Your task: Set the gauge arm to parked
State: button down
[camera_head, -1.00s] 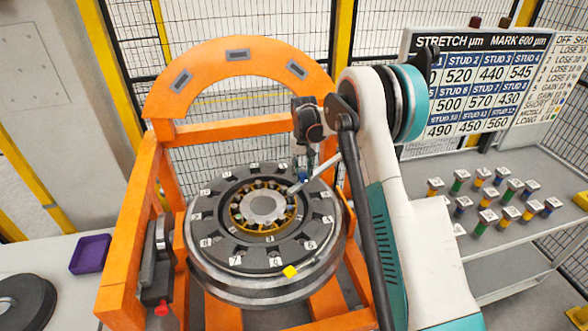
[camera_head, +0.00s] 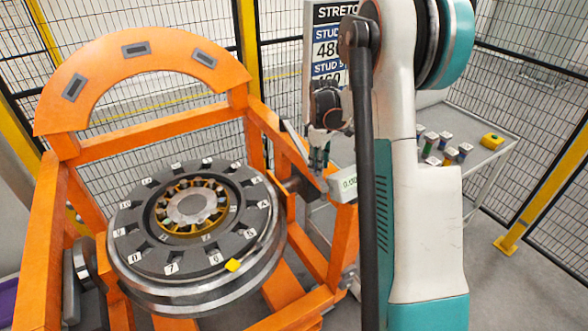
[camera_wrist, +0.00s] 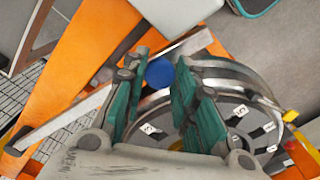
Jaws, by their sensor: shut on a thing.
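The gauge arm (camera_head: 298,145) is a slim pale bar beside a small box with a digital readout (camera_head: 347,184), right of the wheelset (camera_head: 195,235). The bar points away from the wheelset, toward the back fence, and lies clear of the numbered ring. In the wrist view the gauge arm (camera_wrist: 70,121) runs diagonally beneath my fingers. Its round blue knob (camera_wrist: 160,72) sits between the two green finger pads. My gripper (camera_head: 318,164) is shut on the knob, pointing down. Part of the readout is hidden behind my arm.
The orange gantry frame (camera_head: 62,200) surrounds the wheelset, with an arch at the back. A yellow block (camera_head: 232,265) is on the wheel rim. A grey table (camera_head: 480,130) with several studs stands right, behind my arm. Mesh fencing closes the back. Floor at right is open.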

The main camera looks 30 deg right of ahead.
jog(key=shift+n, duration=0.6)
jog(key=shift+s+d, duration=0.2)
jog(key=shift+d, duration=0.95)
jog(key=shift+s+d, duration=0.15)
jog(key=shift+d, duration=0.95)
jog(key=c, duration=1.3)
grip_release()
jog(key=shift+r, duration=0.1)
notch_tip(320, 180, up, 12)
jog(key=shift+f, duration=0.1)
